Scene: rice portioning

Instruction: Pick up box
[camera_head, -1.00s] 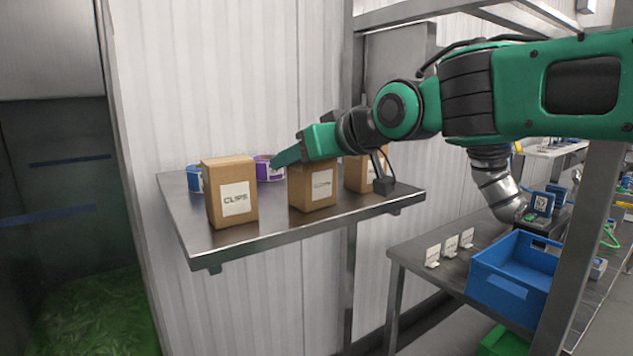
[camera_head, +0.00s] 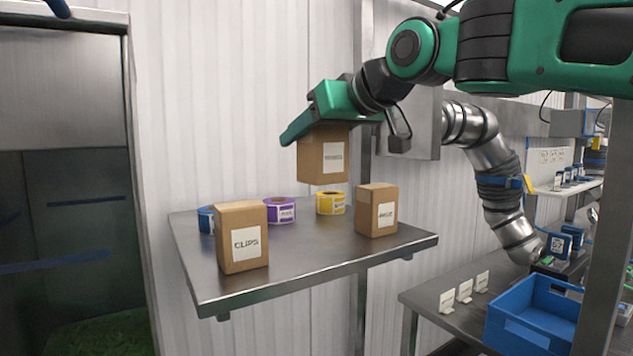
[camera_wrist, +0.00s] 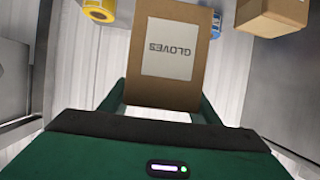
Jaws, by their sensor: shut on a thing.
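A brown cardboard box (camera_head: 310,165) with a white label hangs above the metal shelf, held from above by my green gripper (camera_head: 322,128). In the wrist view the box (camera_wrist: 186,92) sits between the fingers of my gripper (camera_wrist: 165,108), and its label reads GLOVES. My gripper is shut on this box. On the shelf stand a box labelled CLIPS (camera_head: 242,226) at the front left and another brown box (camera_head: 374,212) at the right, whose label I cannot read clearly.
The metal shelf (camera_head: 290,262) also carries a purple roll (camera_head: 279,210), a yellow roll (camera_head: 329,202) and a partly hidden blue roll (camera_head: 206,219). A wall post rises behind the shelf. A lower table (camera_head: 412,300) with a blue bin (camera_head: 525,318) stands at the right.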

